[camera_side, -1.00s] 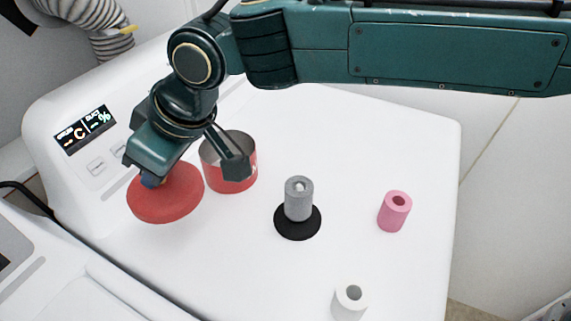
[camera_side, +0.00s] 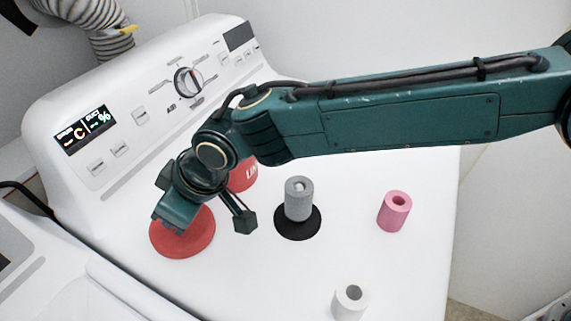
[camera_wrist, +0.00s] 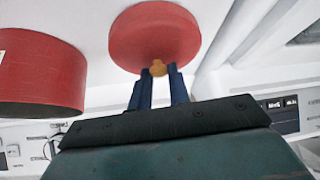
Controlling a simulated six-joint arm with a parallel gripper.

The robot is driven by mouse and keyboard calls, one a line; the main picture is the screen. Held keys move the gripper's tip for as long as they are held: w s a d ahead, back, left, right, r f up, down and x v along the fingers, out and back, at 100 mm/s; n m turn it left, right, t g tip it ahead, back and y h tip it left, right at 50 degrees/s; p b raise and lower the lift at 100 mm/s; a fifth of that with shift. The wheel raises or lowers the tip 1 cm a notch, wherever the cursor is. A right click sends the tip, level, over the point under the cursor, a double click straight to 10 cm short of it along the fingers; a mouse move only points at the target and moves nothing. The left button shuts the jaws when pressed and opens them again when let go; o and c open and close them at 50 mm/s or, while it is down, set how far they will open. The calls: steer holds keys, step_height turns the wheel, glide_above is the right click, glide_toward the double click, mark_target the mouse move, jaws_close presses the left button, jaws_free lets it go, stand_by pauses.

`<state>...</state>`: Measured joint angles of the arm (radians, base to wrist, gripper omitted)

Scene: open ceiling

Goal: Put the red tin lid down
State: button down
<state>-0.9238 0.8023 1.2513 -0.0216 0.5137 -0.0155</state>
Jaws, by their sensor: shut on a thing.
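The red tin lid (camera_side: 190,242) is a round disc low over the white machine top, left of the tin in the side view. I cannot tell whether it touches the surface. In the wrist view the lid (camera_wrist: 155,35) shows a small orange-brown knob (camera_wrist: 158,68). The blue fingers of my gripper (camera_wrist: 159,78) are shut on this knob. In the side view my gripper (camera_side: 172,229) is above the lid and its fingertips are hidden. The red tin (camera_side: 243,177) stands behind my arm, mostly hidden; it also shows at left in the wrist view (camera_wrist: 40,75).
A grey cylinder (camera_side: 299,200) stands on a black disc (camera_side: 298,232). A pink roll (camera_side: 393,212) and a white roll (camera_side: 348,303) stand farther right. The raised control panel (camera_side: 150,95) bounds the back. White surface is clear in front of the lid.

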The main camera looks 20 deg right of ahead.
steer(key=shift+f, duration=0.8)
steer(key=shift+f, duration=0.1)
steer(key=c, duration=1.3)
jaws_free()
steer(key=shift+s+d+r, duration=0.15)
steer(key=shift+d+r, duration=0.1)
steer(key=shift+r, duration=0.4)
steer(key=v, duration=1)
steer(key=shift+s+d+r, duration=0.2)
steer(key=shift+r, duration=0.1)
